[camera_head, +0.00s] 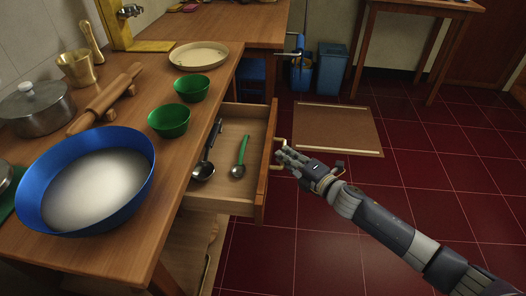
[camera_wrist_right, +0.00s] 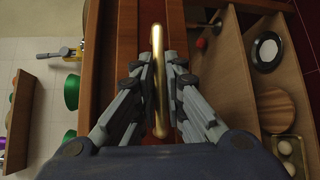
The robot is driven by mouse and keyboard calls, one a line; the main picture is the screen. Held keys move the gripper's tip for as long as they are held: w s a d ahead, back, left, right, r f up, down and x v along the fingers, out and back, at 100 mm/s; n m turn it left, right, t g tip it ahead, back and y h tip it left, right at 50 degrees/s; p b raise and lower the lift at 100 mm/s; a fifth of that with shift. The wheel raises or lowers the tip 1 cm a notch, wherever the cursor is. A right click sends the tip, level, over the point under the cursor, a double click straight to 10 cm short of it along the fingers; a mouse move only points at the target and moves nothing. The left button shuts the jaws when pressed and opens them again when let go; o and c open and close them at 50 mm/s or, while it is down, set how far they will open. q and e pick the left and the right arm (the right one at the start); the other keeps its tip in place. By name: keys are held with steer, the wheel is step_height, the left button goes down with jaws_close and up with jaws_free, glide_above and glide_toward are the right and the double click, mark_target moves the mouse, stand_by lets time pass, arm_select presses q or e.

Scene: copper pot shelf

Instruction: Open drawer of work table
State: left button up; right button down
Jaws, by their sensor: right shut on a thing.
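The work table (camera_head: 120,190) is wooden and stands at the left of the head view. Its drawer (camera_head: 262,170) is pulled out to the right and holds a ladle (camera_head: 204,168) and a green-handled spoon (camera_head: 239,168). My right gripper (camera_head: 283,157) is at the drawer front, shut on the brass handle (camera_head: 276,143). In the right wrist view the handle (camera_wrist_right: 158,75) runs upright between the two fingers (camera_wrist_right: 160,100). My left gripper is in neither view.
On the table top are a blue bowl of white powder (camera_head: 100,185), green bowls (camera_head: 169,119), a rolling pin (camera_head: 105,100) and a lidded pot (camera_head: 37,105). A blue bin (camera_head: 332,68) stands behind. The floor at right is clear.

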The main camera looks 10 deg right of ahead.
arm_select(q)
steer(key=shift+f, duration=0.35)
arm_select(e)
steer(key=s+d, duration=0.2)
steer(key=d, duration=0.5)
steer(key=shift+s, duration=0.1)
steer(key=c, duration=1.7)
jaws_free()
steer(key=shift+o, duration=0.2)
steer(key=v, duration=1.2)
